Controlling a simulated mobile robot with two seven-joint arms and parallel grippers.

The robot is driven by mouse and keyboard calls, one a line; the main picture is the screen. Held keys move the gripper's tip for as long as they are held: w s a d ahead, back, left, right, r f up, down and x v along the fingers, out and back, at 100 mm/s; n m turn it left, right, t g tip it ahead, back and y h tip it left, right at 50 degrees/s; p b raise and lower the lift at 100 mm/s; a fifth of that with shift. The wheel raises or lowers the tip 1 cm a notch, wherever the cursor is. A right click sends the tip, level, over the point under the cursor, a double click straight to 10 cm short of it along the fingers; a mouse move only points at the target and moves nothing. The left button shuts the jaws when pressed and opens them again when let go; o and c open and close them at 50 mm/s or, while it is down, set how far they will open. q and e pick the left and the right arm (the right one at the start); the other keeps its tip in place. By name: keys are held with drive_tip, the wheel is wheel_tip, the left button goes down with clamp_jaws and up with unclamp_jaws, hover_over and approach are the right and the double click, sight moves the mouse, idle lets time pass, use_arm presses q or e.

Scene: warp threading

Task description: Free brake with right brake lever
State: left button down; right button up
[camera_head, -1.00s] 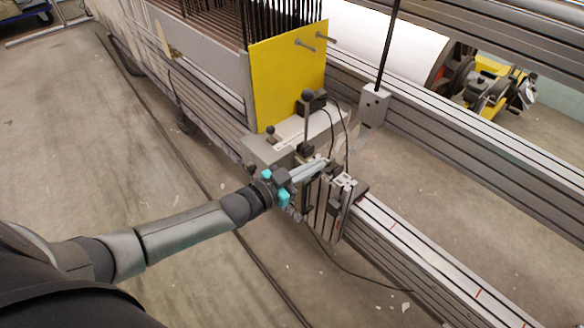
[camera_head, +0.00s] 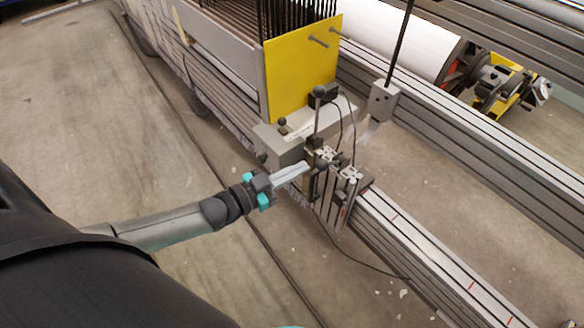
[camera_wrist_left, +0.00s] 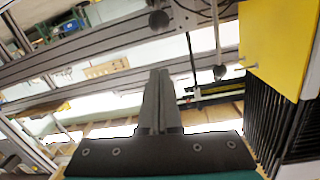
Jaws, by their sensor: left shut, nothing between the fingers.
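An upright lever with a black ball knob (camera_head: 318,92) stands on the end of the machine, in front of the yellow plate (camera_head: 303,70). I cannot tell for sure that this is the right brake lever. My left gripper (camera_head: 308,167) is shut and empty, beside the housing and below the lever's knob, apart from the knob. In the left wrist view its closed fingers (camera_wrist_left: 158,75) point up the picture, with a dark ball knob (camera_wrist_left: 158,20) beyond them. My right gripper is not in view.
A metal clamp block (camera_head: 343,190) sits on the long rail (camera_head: 420,250) right of my gripper. A dark rod rises from a grey block (camera_head: 381,101). Loose black cables hang around the housing. The floor left of the machine is clear.

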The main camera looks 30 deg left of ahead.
use_arm(q)
drive_tip(key=shift+s+a, duration=0.3)
drive_tip(key=shift+s, duration=0.3)
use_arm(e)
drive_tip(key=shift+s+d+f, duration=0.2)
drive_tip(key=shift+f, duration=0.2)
